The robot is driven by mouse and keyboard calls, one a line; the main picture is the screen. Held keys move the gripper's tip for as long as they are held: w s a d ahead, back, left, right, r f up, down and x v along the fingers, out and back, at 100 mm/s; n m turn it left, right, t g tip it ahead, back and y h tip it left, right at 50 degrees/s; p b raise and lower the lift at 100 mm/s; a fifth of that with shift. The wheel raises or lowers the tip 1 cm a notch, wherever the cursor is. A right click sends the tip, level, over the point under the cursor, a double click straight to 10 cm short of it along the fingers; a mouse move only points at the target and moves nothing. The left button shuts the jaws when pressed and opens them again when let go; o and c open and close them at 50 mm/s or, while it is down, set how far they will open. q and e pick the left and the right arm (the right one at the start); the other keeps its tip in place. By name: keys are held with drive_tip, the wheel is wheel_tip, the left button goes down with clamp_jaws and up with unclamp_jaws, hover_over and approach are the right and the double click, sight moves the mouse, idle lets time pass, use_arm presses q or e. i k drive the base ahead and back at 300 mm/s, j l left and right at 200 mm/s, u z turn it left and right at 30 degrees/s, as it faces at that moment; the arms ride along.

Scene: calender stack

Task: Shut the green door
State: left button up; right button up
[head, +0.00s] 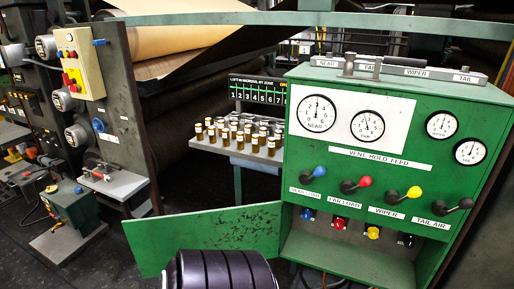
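The green door (205,236) is a flat, scuffed green panel. It stands open, swung out to the left from the lower left edge of the green cabinet (354,200). A dark ribbed cylinder, which seems to be part of my own body, covers the door's lower edge at the bottom centre. Neither of my grippers is in view.
Above the compartment are round gauges (317,113) and a row of coloured-knob levers (356,185) that stick out. A bench (215,146) with several amber sample jars stands behind the door. A small green box (68,203) is at the left. Dark floor shows at lower left.

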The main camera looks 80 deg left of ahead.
sight(153, 242)
drive_tip(key=k+j, duration=0.25)
drive_tip(key=j, duration=0.2)
drive_tip(key=k+j+z, duration=0.15)
drive_tip(key=k+j, duration=0.15)
drive_tip(key=j, duration=0.2)
drive_tip(key=k+j, duration=0.3)
drive_tip(key=k+j+z, duration=0.15)
drive_tip(key=k+j, duration=0.2)
drive_tip(key=j, duration=0.3)
drive_tip(key=k+j+z, duration=0.15)
drive_tip(key=k+j, duration=0.2)
drive_tip(key=j, duration=0.2)
drive_tip(key=k+j+z, duration=0.15)
drive_tip(key=k+j, duration=0.3)
drive_tip(key=j+z, duration=0.1)
drive_tip(key=j, duration=0.8)
drive_tip(key=k+j+z, duration=0.1)
drive_tip(key=j, duration=0.85)
